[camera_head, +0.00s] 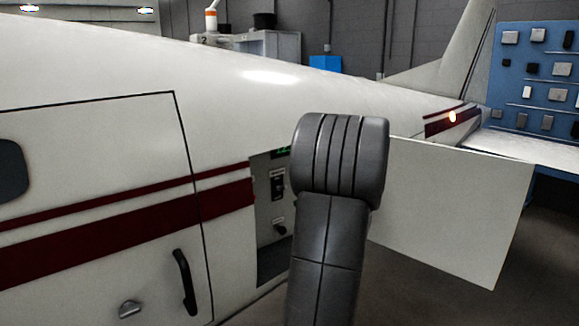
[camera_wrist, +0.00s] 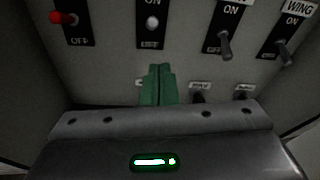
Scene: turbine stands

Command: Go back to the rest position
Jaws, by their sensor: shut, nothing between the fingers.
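My gripper (camera_wrist: 158,70) shows in the wrist view with its green fingers together and nothing between them. It is in front of a grey switch panel (camera_wrist: 115,62). Along the panel's top are a red-tipped switch (camera_wrist: 63,18), a pale round-tipped switch (camera_wrist: 152,22) and two metal toggles, one (camera_wrist: 225,44) in the middle right and one (camera_wrist: 284,52) under a WING label. Smaller dark knobs sit lower, partly hidden by the gripper body. I cannot tell whether the fingertips touch the panel. In the head view my arm hides the gripper and part of the panel (camera_head: 267,215).
The panel sits in an opening in the white aircraft fuselage (camera_head: 225,110). An open hatch flap (camera_head: 455,215) stands out to the right, close to my arm. A closed door with a black handle (camera_head: 184,282) is at left. A blue tool board (camera_head: 540,75) stands at far right.

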